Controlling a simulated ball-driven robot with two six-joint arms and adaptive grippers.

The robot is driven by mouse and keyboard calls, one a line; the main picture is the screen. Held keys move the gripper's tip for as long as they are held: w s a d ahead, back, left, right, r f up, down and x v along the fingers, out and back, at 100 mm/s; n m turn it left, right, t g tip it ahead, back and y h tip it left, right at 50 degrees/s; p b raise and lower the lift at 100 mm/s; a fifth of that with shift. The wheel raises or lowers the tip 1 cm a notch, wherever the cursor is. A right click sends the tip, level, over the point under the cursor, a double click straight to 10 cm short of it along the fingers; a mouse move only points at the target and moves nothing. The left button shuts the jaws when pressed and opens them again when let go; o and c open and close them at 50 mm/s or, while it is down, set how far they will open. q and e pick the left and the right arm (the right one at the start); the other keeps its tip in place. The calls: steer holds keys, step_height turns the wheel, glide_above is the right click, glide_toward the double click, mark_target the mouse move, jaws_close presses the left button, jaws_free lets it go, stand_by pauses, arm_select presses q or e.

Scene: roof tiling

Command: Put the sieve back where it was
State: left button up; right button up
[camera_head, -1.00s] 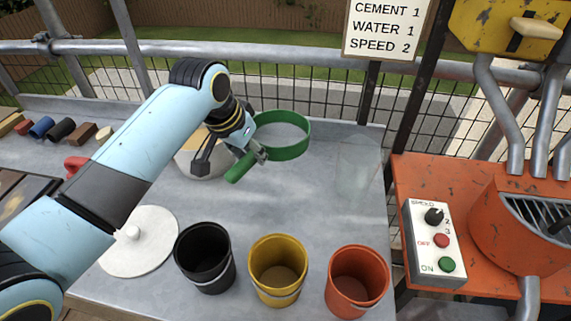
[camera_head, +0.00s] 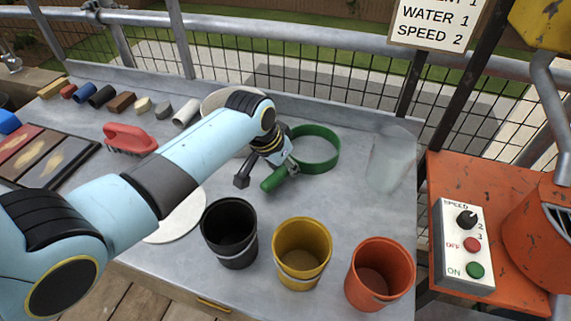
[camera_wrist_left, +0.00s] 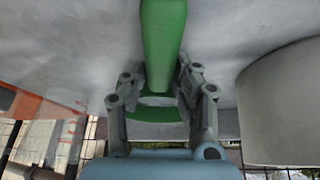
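The green sieve (camera_head: 318,166) is at the back of the grey worktop in the head view, its ring to the right and its handle (camera_head: 273,181) towards the front left. I cannot tell whether the ring touches the worktop or hovers just above. My left gripper (camera_head: 288,168) is shut on the handle near the ring. In the left wrist view the green handle (camera_wrist_left: 163,45) runs between the two fingers (camera_wrist_left: 158,88), and part of the ring shows behind them. My right gripper is not in view.
Black (camera_head: 230,238), yellow (camera_head: 302,250) and orange (camera_head: 380,275) buckets stand along the front. A clear container (camera_head: 391,160) is right of the sieve. A pale round pot (camera_head: 222,100) is partly hidden behind my arm. A white lid (camera_head: 178,222) lies at front left.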

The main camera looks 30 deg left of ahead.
arm_select(q)
steer(key=o, duration=0.4)
steer(key=shift+o, duration=0.3)
steer(key=shift+r, duration=0.25)
steer(key=p+v, duration=0.1)
steer(key=v, duration=1)
steer(key=shift+s+r, duration=0.2)
steer(key=shift+r, duration=0.15)
steer(key=shift+a, duration=0.1)
